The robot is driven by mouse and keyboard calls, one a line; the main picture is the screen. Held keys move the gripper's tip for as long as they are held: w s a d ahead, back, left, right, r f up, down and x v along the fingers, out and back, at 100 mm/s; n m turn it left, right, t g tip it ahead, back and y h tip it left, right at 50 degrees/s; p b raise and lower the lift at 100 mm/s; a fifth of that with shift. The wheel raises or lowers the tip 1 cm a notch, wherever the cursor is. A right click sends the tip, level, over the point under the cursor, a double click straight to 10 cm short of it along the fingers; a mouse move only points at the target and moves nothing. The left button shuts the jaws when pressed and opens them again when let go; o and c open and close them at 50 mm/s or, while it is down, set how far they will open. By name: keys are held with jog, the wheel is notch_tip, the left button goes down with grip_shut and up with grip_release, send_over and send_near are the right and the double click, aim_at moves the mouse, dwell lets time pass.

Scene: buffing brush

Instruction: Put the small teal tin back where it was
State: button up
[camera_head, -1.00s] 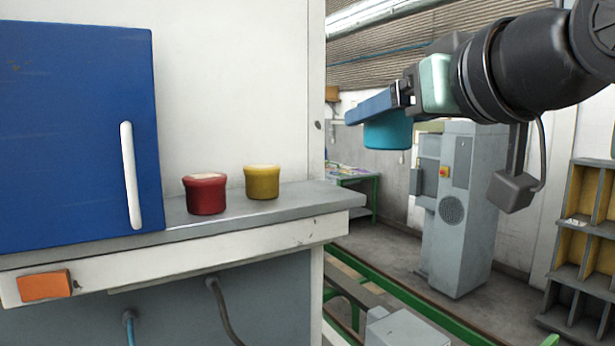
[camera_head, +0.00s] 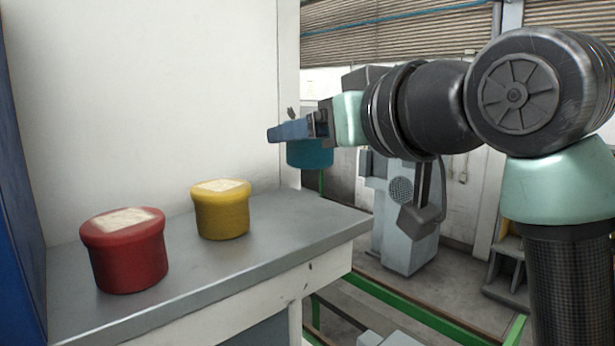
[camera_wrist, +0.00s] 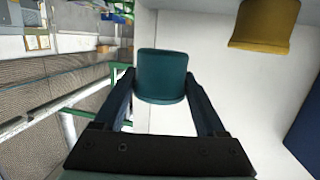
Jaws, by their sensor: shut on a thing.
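The small teal tin (camera_head: 310,154) is held in my gripper (camera_head: 290,133), above the right end of the grey counter (camera_head: 290,225). In the wrist view the teal tin (camera_wrist: 162,76) sits between the two fingers of my gripper (camera_wrist: 163,85), which are shut on it. A red tin (camera_head: 125,255) with a pale top stands on the counter at the left front. A yellow tin (camera_head: 222,212) with a pale top stands behind it to the right. The yellow tin also shows at the top right of the wrist view (camera_wrist: 264,25).
A blue cabinet door (camera_head: 18,200) borders the counter on the left, and a white wall (camera_head: 150,90) stands behind. Bare counter lies right of the yellow tin. Past the counter's right end are green rails (camera_head: 410,308) and a grey machine (camera_head: 400,235).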

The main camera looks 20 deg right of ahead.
aim_at(310, 213)
jog(key=shift+w+f+p, duration=0.15)
jog(key=shift+f+p, duration=0.45)
jog(key=shift+f, duration=2.2)
jog(key=shift+f, duration=0.1)
jog(key=o, duration=1.4)
jog(key=shift+s+r, duration=0.2)
jog(key=shift+s, duration=0.05)
jog(key=p+v, duration=0.1)
jog(key=v, duration=1)
jog(key=shift+s+d, duration=0.1)
jog(key=shift+s, duration=0.15)
